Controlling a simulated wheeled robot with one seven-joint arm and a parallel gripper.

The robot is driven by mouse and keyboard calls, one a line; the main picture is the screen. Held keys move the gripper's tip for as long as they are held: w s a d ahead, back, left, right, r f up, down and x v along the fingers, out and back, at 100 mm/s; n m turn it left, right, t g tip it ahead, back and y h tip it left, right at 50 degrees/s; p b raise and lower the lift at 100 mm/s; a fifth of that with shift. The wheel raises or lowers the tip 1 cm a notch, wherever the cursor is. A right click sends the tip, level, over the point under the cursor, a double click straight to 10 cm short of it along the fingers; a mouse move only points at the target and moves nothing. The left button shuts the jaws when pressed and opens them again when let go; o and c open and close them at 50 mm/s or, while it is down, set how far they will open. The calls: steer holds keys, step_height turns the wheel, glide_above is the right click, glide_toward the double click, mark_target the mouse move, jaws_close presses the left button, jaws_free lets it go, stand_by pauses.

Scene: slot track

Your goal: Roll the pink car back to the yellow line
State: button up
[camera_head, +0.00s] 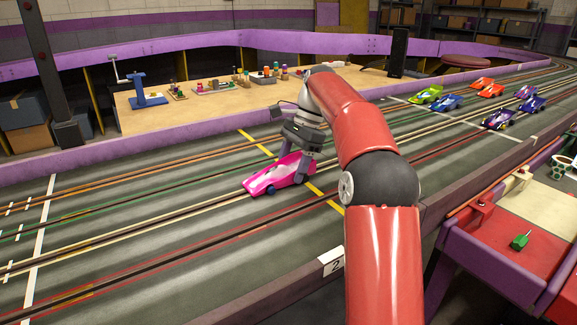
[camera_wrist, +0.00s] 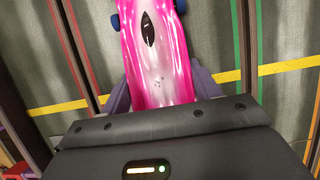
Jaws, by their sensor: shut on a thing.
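The pink car (camera_head: 276,176) stands on the slot track with its nose toward the lower left. My gripper (camera_head: 303,160) is shut on its rear part, one finger on each side. In the wrist view the pink car (camera_wrist: 155,45) lies between the two fingers (camera_wrist: 165,90), and its back end is hidden by the gripper body. The yellow line (camera_head: 322,192) crosses the lanes at the car's rear, under or beside my gripper. In the wrist view the yellow line (camera_wrist: 285,66) shows on both sides of the car, level with the fingers.
Several other cars, such as a green car (camera_head: 427,94) and a blue car (camera_head: 446,102), stand farther up the track. A workbench (camera_head: 215,103) with tools lies behind the purple barrier. A red side table (camera_head: 510,235) is at the right. The track ahead of the car's nose is clear.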

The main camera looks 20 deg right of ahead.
steer(key=shift+w+d, duration=0.25)
steer(key=shift+d, duration=0.55)
steer(key=shift+w+d, duration=0.2)
steer(key=shift+d, duration=0.55)
steer(key=o, duration=1.2)
steer(key=shift+a, duration=0.15)
